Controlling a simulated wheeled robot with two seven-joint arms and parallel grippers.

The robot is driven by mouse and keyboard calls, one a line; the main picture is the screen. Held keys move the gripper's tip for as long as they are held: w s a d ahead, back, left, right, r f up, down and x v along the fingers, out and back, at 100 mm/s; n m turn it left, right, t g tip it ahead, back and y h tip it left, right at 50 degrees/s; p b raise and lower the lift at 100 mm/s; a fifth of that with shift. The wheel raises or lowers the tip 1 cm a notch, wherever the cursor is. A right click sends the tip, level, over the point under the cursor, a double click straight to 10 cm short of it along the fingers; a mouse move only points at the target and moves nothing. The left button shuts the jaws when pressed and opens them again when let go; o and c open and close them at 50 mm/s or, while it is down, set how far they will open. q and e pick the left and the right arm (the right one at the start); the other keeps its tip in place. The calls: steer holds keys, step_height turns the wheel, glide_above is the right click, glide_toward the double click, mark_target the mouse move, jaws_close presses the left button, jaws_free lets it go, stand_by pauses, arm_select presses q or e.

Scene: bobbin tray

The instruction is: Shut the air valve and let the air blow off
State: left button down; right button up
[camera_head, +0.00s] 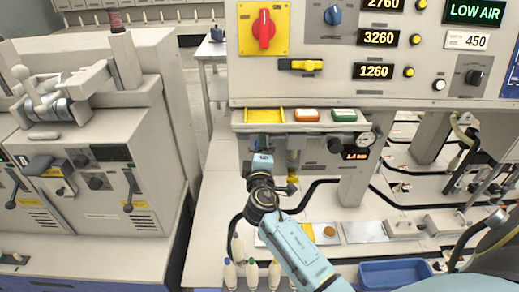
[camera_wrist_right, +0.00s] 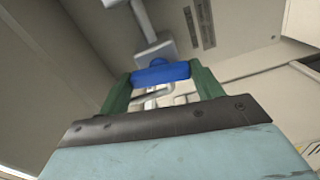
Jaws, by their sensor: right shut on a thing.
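My right gripper (camera_head: 261,148) reaches in from the lower right, under the control panel's shelf. In the right wrist view its green fingers (camera_wrist_right: 160,82) are shut on a blue handle (camera_wrist_right: 160,72), which lies crosswise between them. I take this to be the air valve's handle; a grey fitting is behind it. In the head view the gripper largely hides the handle, and brass-coloured pipework (camera_head: 293,178) shows beside it. A round gauge (camera_head: 367,138) and a small display reading about 1.4 (camera_head: 355,156) are to the right. My left gripper is in neither view.
The control panel (camera_head: 385,60) stands above, with a lit LOW AIR sign (camera_head: 474,12) and a red knob (camera_head: 264,29). Several bobbins or bottles (camera_head: 252,273) stand below my arm. A blue tray (camera_head: 395,274) lies at lower right. A grey machine (camera_head: 90,140) stands left.

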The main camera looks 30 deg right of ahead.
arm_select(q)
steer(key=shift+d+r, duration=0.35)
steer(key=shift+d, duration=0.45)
arm_select(e)
steer(key=shift+n, duration=1.1)
steer(key=o, duration=1)
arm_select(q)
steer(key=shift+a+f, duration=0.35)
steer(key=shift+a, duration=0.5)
arm_select(e)
steer(key=v, duration=1.3)
steer(key=shift+s, duration=0.2)
